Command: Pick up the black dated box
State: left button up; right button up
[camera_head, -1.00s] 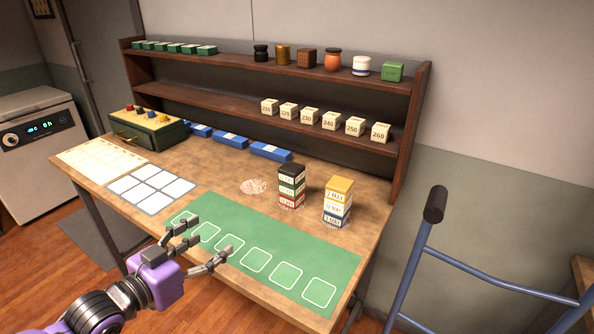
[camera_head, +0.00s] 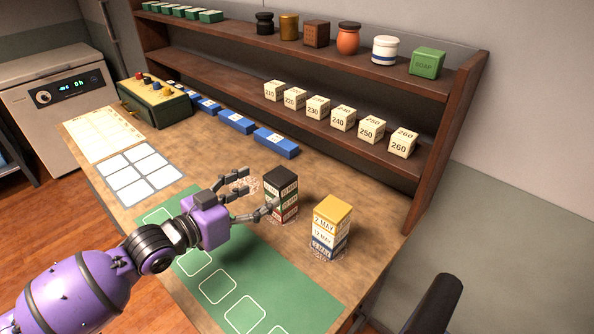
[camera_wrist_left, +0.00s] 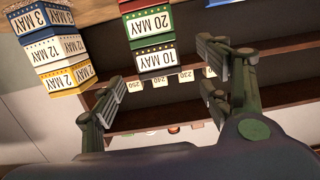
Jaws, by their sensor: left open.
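The black dated box (camera_head: 281,181) is on top of a stack, above a green dated box and a red one. It stands upright on the table's right half. My left gripper (camera_head: 261,190) is open and empty, just left of this stack, with its fingers pointing at it. The nearer fingertip overlaps the stack's left edge; I cannot tell whether it touches. In the left wrist view, which looks upside down, the stack's dated labels show between the open fingers (camera_wrist_left: 162,78), with the black box (camera_wrist_left: 154,88) lowest. My right gripper is not in view.
A second stack with a yellow dated box (camera_head: 332,216) on top stands close on the right. The shelf (camera_head: 450,130) with numbered blocks and jars is behind. Blue boxes (camera_head: 276,143) lie behind left. A green mat (camera_head: 290,295) with outlined squares lies in front.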

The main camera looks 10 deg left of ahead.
aim_at(281, 180)
pick_arm(q)
jog(key=shift+w+d, duration=0.25)
jog(key=shift+w, duration=0.15)
jog(key=x, duration=0.6)
jog(key=shift+d+r+p, duration=0.15)
jog(key=shift+d+p, duration=0.05)
jog(key=shift+p, duration=0.2)
jog(key=shift+w+d, duration=0.15)
jog(key=shift+w, duration=0.1)
jog(key=c, duration=1.3)
